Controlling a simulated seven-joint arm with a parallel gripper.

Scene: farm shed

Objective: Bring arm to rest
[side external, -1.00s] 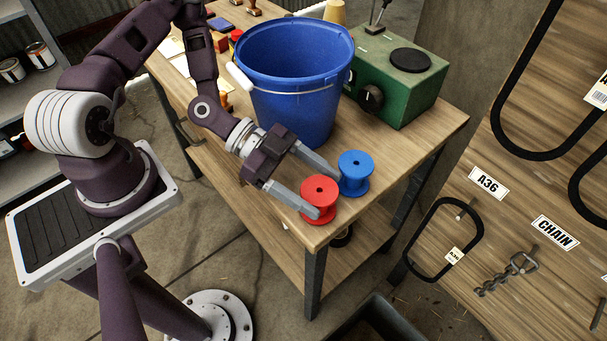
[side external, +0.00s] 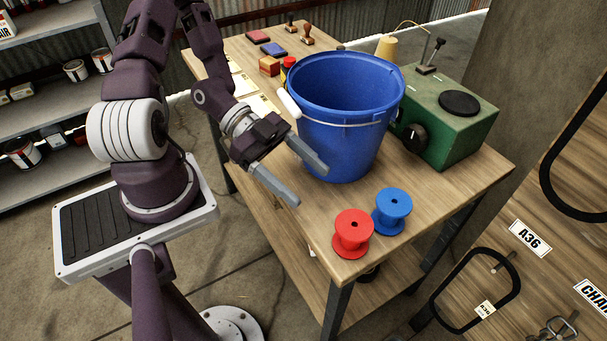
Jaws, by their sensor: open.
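My gripper (side external: 308,186) is open and empty, with its two grey fingers spread apart. It hangs at the left edge of the wooden table, in front of and left of the blue bucket in the picture. The red spool (side external: 353,232) stands upright near the table's front corner, apart from the fingers. The blue spool (side external: 391,210) stands upright close beside it on the right. My arm is bent, reaching down from the upper left.
The blue bucket (side external: 347,120) stands on the table (side external: 440,215), close to my gripper. A green box with a knob (side external: 446,120) stands right of it. Stamps, ink pads and small blocks (side external: 270,66) lie at the back. A shelf with cans (side external: 40,110) is at left.

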